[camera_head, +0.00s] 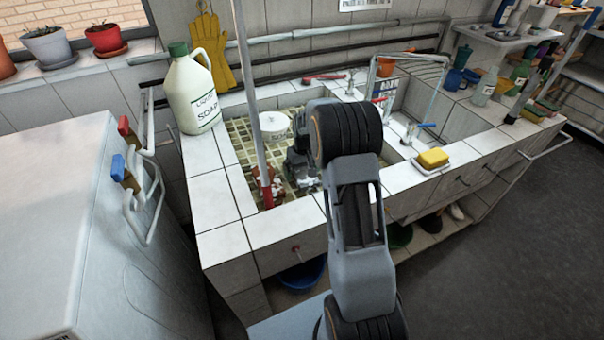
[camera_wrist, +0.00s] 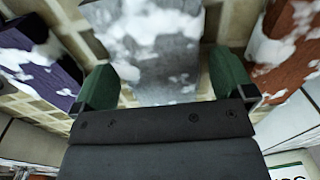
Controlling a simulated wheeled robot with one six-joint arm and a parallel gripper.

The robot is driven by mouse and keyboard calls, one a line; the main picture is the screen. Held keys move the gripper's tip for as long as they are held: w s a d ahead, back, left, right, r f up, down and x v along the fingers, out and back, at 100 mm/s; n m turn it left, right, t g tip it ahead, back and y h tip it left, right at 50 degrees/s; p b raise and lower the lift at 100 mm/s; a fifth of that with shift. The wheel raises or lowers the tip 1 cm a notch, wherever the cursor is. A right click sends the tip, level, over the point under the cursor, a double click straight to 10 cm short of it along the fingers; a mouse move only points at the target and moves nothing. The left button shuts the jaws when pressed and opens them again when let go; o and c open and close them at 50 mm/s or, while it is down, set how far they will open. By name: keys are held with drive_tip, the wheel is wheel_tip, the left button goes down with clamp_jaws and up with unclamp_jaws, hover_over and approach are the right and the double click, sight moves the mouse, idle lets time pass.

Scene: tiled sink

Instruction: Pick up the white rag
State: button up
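The white rag (camera_wrist: 155,45) looks pale grey with patches of white foam and lies on the tiled basin floor in the wrist view. My gripper (camera_wrist: 163,64) is over it, with one green fingertip at each side of it. The fingers are wide apart, and I cannot tell whether they touch it. In the head view my gripper (camera_head: 303,180) is down inside the tiled sink (camera_head: 235,180). My arm and gripper hide most of the rag there.
In the wrist view, a foamy purple thing (camera_wrist: 40,62) lies left and a foamy red-brown thing (camera_wrist: 290,45) right. A red-ended pole (camera_head: 254,110) stands in the sink near a white round container (camera_head: 273,122). A soap jug (camera_head: 192,95) and yellow sponge (camera_head: 433,158) are on the rim.

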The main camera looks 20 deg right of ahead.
drive_tip(key=c, duration=0.9)
